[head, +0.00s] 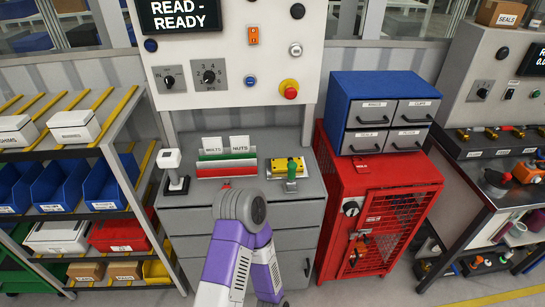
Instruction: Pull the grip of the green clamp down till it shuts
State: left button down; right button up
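The green clamp (291,171) is on a yellow plate on the grey bench top, right of the middle in the head view. Its green grip appears to stand upright, but it is too small to tell its exact angle. One of my purple and white arms (236,255) rises from the bottom, its grey joint in front of the bench and left of the clamp. Neither gripper shows in the head view. Nothing of mine is seen touching the clamp.
The grey bench (263,195) also holds a white-topped stand (172,169) and a bin labelled bolts and nuts (226,165). A control panel (225,52) rises behind. A red cabinet (375,188) with a blue drawer box (362,95) stands close on the right, shelves on the left.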

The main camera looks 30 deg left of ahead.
aim_at(292, 165)
jog(key=u, duration=0.65)
jog(key=i, duration=0.45)
jog(key=u, duration=0.05)
